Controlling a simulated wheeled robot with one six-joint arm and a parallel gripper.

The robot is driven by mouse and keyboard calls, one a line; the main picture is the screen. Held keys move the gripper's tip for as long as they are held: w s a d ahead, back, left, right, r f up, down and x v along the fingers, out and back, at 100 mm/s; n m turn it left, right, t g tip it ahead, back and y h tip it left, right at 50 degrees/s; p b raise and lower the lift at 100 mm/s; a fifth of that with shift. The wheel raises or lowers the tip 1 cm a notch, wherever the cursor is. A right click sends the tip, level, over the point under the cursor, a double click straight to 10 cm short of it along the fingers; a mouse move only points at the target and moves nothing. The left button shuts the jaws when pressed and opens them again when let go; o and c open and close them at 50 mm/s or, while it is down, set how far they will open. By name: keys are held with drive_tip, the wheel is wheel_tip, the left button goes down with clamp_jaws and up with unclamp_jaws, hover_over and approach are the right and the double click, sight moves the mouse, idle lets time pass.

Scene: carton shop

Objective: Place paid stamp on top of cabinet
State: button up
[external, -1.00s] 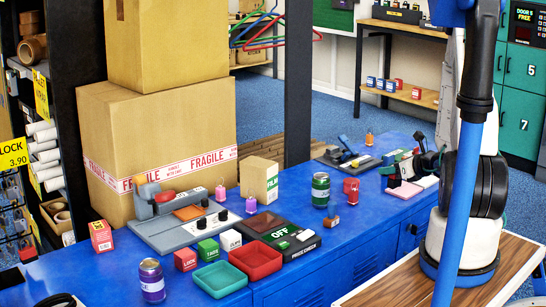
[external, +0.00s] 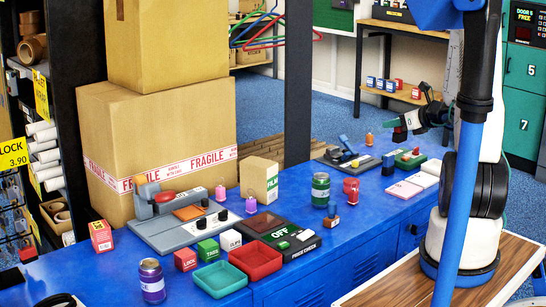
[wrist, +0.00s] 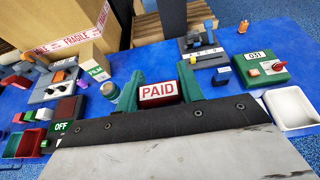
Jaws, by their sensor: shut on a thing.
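The paid stamp (wrist: 158,92) is a red block with a white PAID label, seen in the wrist view between the green fingers of my gripper (wrist: 160,90). My gripper is shut on it. In the external view my gripper (external: 400,130) hangs in the air above the right part of the long blue cabinet (external: 345,250); the stamp is too small to make out clearly there. The cabinet top also shows in the wrist view (wrist: 135,55), beyond the fingers. The stamp's underside is hidden.
A green can (external: 320,190), a red tray (external: 256,260) and a green tray (external: 220,278) are further left. Bare blue top lies between.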

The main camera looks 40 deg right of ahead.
drive_tip(key=w+a+r+n+g+y, duration=0.15)
drive_tip(key=w+a+n+y, duration=0.3)
drive_tip(key=w+a, duration=1.2)
drive_tip(key=w+a+n+y, duration=0.1)
drive_tip(key=w+a, duration=0.2)
drive_tip(key=a, duration=0.4)
drive_tip(key=w+a+n+g+y, duration=0.1)
drive_tip(key=w+a, duration=0.3)
drive_tip(key=a, duration=0.2)
drive_tip(key=w+a+n+y, duration=0.1)
drive_tip(key=w+a+y, duration=0.15)
drive_tip(key=a, duration=0.45)
drive_tip(key=s+a+n+g+y, duration=0.2)
drive_tip(key=s+a+n+g, duration=0.1)
drive_tip(key=a, duration=2)
drive_tip(key=s+a+n+g+y, duration=0.2)
drive_tip(key=a+n+g, duration=0.1)
drive_tip(key=a, duration=2)
drive_tip(key=f, duration=2.1)
drive_tip(key=shift+s+a, duration=0.1)
drive_tip(key=shift+a, duration=0.1)
drive_tip(key=shift+f, duration=0.1)
